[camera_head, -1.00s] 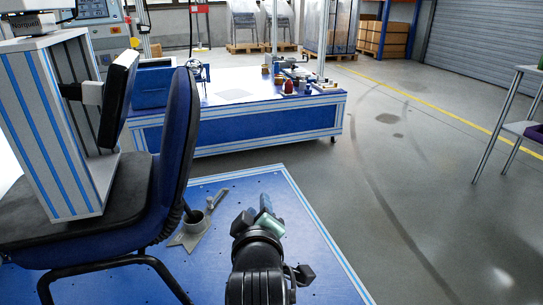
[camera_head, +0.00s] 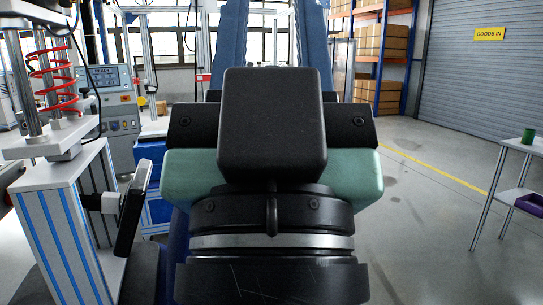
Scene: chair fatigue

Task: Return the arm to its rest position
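My gripper (camera_head: 272,25) fills the middle of the head view, very close to the camera. Its two blue fingers point up and stand apart, with the window showing between them, and nothing is held. The black wrist and green gripper body hide the centre of the scene. The blue chair (camera_head: 180,245) shows only in part at the lower left, mostly hidden behind my gripper and the test rig.
The test rig (camera_head: 62,225), with a red coiled hose (camera_head: 55,75) above it, stands at the left. A control cabinet (camera_head: 110,105) is behind it. Floor before the shutter (camera_head: 475,90) is clear.

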